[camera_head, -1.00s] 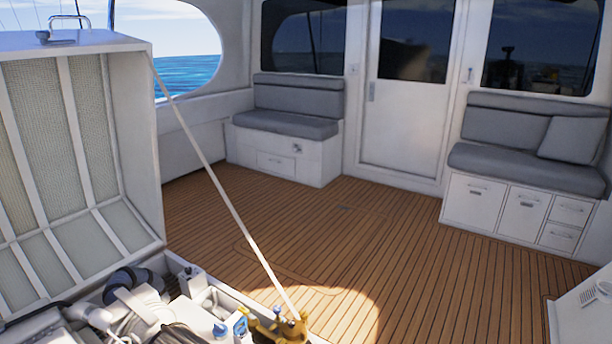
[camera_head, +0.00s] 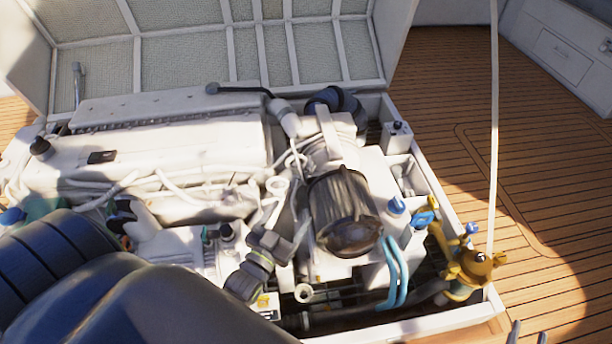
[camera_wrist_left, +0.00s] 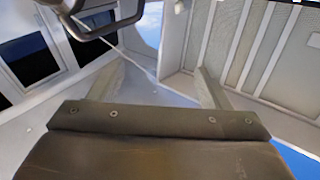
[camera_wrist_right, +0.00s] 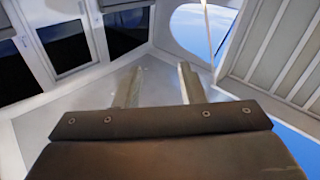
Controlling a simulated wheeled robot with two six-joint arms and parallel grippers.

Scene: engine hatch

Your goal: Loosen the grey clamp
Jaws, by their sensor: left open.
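The open engine bay shows in the head view. I cannot single out the grey clamp with certainty; hoses, fittings and a dark ribbed cylinder (camera_head: 343,212) crowd the bay's right part, and a dark jointed fitting (camera_head: 262,262) lies left of it. My left gripper (camera_wrist_left: 157,86) is open and empty in its wrist view, its two fingers spread apart. My right gripper (camera_wrist_right: 158,86) is also open and empty in its wrist view. In the head view two fingertips of my right gripper (camera_head: 528,335) show at the bottom right edge, apart from the engine. Neither wrist view shows the engine.
The raised hatch lid (camera_head: 330,50) stands behind the engine (camera_head: 170,150). A pale strut (camera_head: 494,120) rises at the bay's right, near a brass valve (camera_head: 470,268) and blue hoses (camera_head: 392,270). Teak deck (camera_head: 540,180) is clear to the right. My dark arm covers the lower left.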

